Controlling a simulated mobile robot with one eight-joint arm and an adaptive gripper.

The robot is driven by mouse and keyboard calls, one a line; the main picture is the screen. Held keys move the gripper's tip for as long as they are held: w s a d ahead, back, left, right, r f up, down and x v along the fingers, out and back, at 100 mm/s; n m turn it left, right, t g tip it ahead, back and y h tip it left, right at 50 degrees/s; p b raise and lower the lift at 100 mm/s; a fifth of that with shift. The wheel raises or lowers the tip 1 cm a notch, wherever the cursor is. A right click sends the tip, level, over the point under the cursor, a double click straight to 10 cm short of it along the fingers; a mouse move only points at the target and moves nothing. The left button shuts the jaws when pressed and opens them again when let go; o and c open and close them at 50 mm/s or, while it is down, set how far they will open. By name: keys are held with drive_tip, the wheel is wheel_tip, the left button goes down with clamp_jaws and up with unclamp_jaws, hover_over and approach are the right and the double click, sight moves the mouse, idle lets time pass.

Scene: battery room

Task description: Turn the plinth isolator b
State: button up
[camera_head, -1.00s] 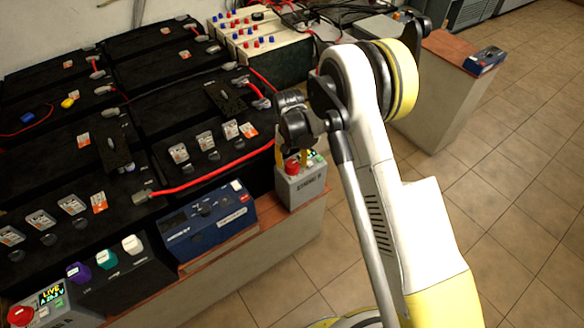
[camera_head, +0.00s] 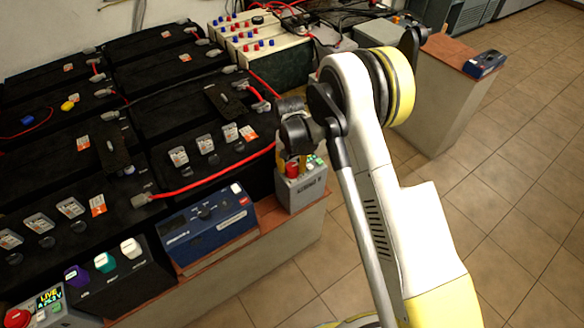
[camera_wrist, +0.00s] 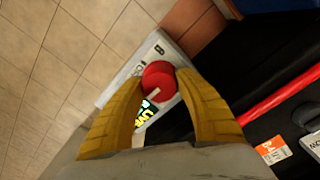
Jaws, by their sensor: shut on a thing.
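The plinth isolator b is a grey box (camera_head: 300,190) with a red knob (camera_head: 292,170) on top, at the right end of the brick-coloured ledge. My gripper (camera_head: 292,160) reaches down onto the knob from above. In the wrist view its two yellow fingers (camera_wrist: 160,92) are closed on the sides of the red knob (camera_wrist: 158,78). A pale mark shows on the knob's face. The box's light top (camera_wrist: 150,52) has a "B" label and a lit yellow-green display (camera_wrist: 148,108), partly hidden by the knob and fingers.
A blue instrument (camera_head: 208,225) stands left of the box. Another unit with a red knob (camera_head: 17,317) and a "LIVE" display is at the lower left. Black batteries (camera_head: 190,110) with red cables fill the area behind. Tiled floor (camera_head: 500,200) lies open at right.

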drive_tip(key=m, duration=0.4)
drive_tip(key=shift+b, duration=0.35)
drive_tip(key=m, duration=0.4)
drive_tip(key=shift+m, duration=0.4)
drive_tip(key=m+b, duration=0.1)
drive_tip(key=m, duration=0.3)
drive_tip(key=shift+d+m, duration=0.1)
drive_tip(key=shift+m, duration=2.4)
drive_tip(key=o, duration=0.9)
drive_tip(key=shift+o, duration=0.2)
